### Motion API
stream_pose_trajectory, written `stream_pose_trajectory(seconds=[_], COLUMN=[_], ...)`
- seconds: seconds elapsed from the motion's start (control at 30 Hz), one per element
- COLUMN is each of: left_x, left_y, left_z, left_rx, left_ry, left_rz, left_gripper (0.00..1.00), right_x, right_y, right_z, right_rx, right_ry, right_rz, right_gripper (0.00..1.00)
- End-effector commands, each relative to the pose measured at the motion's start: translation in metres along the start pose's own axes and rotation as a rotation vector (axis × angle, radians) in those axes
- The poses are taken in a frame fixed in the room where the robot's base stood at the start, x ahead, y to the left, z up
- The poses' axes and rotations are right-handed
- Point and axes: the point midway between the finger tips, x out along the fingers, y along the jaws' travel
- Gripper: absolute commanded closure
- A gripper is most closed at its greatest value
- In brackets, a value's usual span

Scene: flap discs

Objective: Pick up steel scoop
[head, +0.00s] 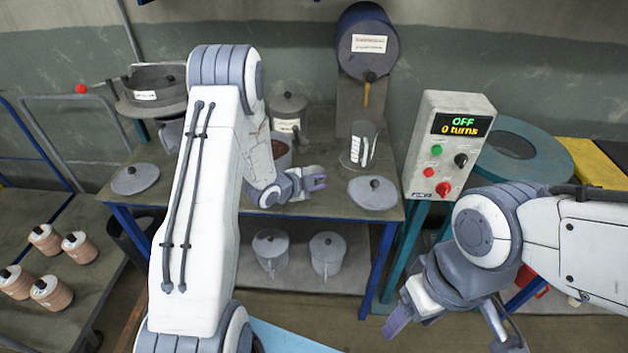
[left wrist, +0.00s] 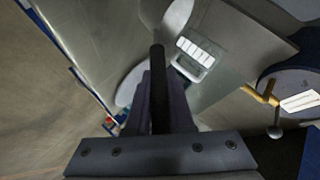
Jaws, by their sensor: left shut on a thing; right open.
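My left gripper (head: 316,179) is above the front of the workbench, between a pot of brown grains and a clear measuring jug. In the left wrist view its fingers (left wrist: 158,105) are closed on a dark, narrow handle, which I take to be that of the steel scoop (left wrist: 157,62). The scoop's bowl cannot be made out in either view. My right gripper (head: 452,325) is open and empty, low at the right in front of the bench.
The measuring jug (head: 361,148) stands close to the left gripper, with a round lid (head: 375,193) in front. The pot (head: 281,152) is partly behind my left arm. A control box (head: 447,147) reads OFF, 0 turns. A hopper drum (head: 368,42) stands behind.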

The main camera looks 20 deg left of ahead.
Motion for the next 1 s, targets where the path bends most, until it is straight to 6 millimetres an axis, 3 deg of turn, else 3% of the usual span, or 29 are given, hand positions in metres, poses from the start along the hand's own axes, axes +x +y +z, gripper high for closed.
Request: stream_pose_trajectory(seconds=[0.67, 0.87, 1.0], left_x=[-0.005, -0.021, -0.039], left_y=[-0.009, -0.032, -0.019], left_z=[-0.006, -0.022, -0.053], left_rx=[0.002, 0.006, 0.004], left_ry=[0.001, 0.003, 0.004], left_rz=[-0.003, -0.007, -0.002], left_gripper=[1.0, 1.0, 1.0], right_x=[0.003, 0.01, 0.019], right_y=[0.0, 0.001, 0.001], right_z=[0.0, 0.001, 0.001], right_rx=[0.0, 0.0, 0.0], right_ry=[0.0, 0.0, 0.0], right_rz=[0.0, 0.0, 0.0], right_gripper=[0.34, 0.34, 0.34])
